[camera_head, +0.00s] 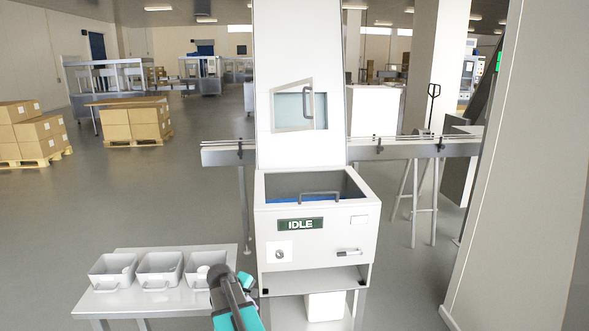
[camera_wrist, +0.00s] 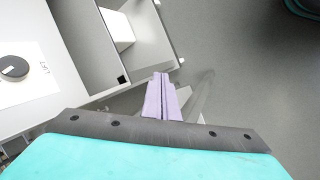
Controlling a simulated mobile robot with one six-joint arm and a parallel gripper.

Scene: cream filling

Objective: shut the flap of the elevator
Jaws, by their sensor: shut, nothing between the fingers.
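The elevator (camera_head: 300,45) is a tall white machine in the middle of the head view, with an open-topped box (camera_head: 263,190) at its front and blue inside. A handle (camera_head: 320,194) shows at the box's front rim. Higher up is a slanted window panel (camera_head: 290,108) with an upright handle (camera_head: 307,102). I cannot tell for sure which of these parts is the flap. My gripper's pale purple fingers (camera_wrist: 162,98) are shut and empty in the wrist view, beside the machine's lower front and touching nothing visible. In the head view my arm is low and left of the box.
A side table (camera_head: 110,306) with three grey bins (camera_head: 159,270) stands left of the machine. An "IDLE" display (camera_head: 300,225) and a knob (camera_wrist: 14,68) are on the front panel. A white container (camera_head: 326,306) sits below. A grey pillar (camera_head: 520,170) stands at right.

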